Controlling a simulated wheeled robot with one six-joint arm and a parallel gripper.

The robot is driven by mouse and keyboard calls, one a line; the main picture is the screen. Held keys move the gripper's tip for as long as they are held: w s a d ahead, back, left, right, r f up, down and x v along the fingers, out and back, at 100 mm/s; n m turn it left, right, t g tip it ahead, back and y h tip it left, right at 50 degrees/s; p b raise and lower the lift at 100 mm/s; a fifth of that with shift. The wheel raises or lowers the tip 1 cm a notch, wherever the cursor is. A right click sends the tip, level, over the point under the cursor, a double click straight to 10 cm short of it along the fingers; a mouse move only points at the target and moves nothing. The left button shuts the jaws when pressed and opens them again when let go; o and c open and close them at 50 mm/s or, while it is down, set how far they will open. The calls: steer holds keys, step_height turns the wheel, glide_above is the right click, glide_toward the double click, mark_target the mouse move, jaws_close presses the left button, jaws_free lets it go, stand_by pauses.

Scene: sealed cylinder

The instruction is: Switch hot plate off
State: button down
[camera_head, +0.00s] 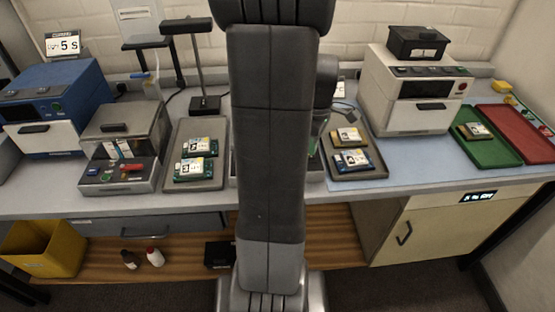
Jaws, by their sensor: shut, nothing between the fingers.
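I cannot make out a hot plate for certain. A grey, flat-edged thing (315,176) on the bench is mostly hidden behind my arm, and I cannot tell what it is. My arm rises through the middle of the view and covers the centre of the bench. My gripper's fingers do not show.
On the left are a blue device (75,88), a grey device with red and green controls (125,150) and a grey tray (198,128) of boards. On the right are another board tray (375,172), a white device (412,115), a green tray (490,155) and a red tray (520,130).

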steer(key=shift+f+b, duration=0.65)
steer(key=shift+f, duration=0.25)
stand_by(0.6)
steer(key=shift+r, duration=0.15)
step_height(320, 180, up, 7)
steer(key=p, duration=0.6)
steer(key=shift+f, duration=0.25)
step_height(320, 180, down, 7)
steer(key=b, duration=0.6)
steer(key=shift+r, duration=0.3)
